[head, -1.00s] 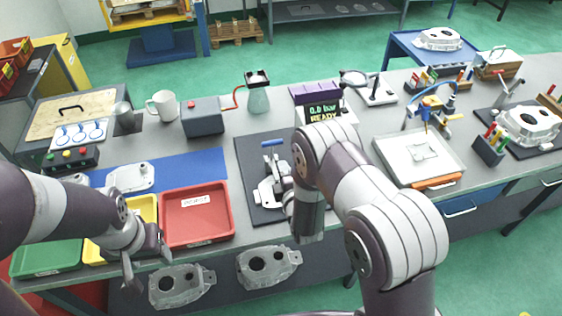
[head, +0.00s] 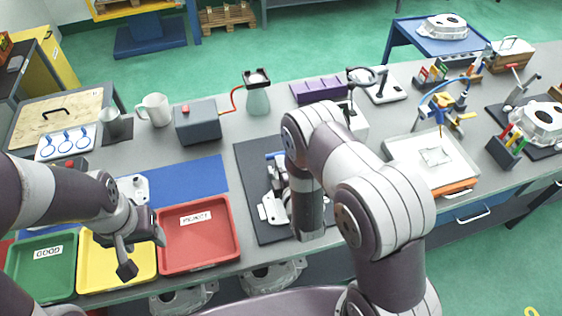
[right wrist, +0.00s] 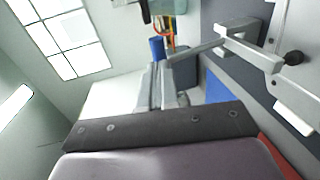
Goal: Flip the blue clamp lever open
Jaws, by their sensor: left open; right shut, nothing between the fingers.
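The toggle clamp (head: 272,207) stands on a dark mat, partly hidden behind my right forearm. Its blue lever (head: 274,155) shows as a short bar at the top of the clamp, beside my right arm. In the right wrist view the blue grip (right wrist: 157,48) appears close to the tips of my right gripper (right wrist: 160,72), which is shut and empty. I cannot tell whether they touch. The clamp's pale metal arm with a black tip (right wrist: 293,57) shows at the right. My left gripper (head: 143,250) is open and empty above the yellow tray.
Yellow (head: 112,283), red (head: 203,262) and green (head: 35,285) trays line the front edge at left. A white tray (head: 455,160) lies right of my right arm.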

